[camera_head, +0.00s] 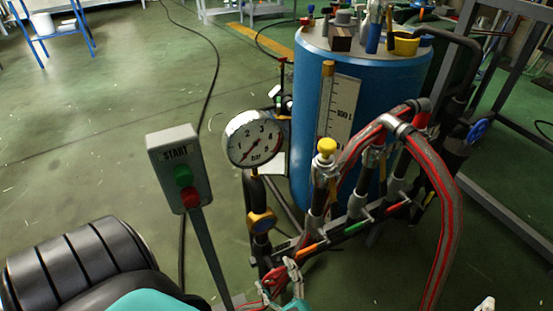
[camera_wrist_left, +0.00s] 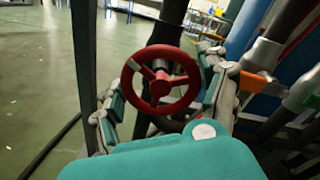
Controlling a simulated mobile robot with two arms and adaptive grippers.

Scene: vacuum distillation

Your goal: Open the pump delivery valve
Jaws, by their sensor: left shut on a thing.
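The pump delivery valve appears as a red handwheel (camera_wrist_left: 161,79) with spokes in the left wrist view. My left gripper (camera_wrist_left: 165,100) has its fingers on either side of the wheel and is shut on it. In the head view my left gripper (camera_head: 283,284) is at the bottom centre, low on the pipework, and mostly hides the wheel. A small pale tip (camera_head: 485,304) at the bottom right edge may be my right gripper; too little of it shows to tell its state.
A pressure gauge (camera_head: 252,138) and a yellow-topped valve (camera_head: 326,147) stand above the pipes. A START button box (camera_head: 179,168) on a post is to the left. A blue tank (camera_head: 378,85) stands behind. Red-striped hoses (camera_head: 447,215) arch on the right. Open floor lies left.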

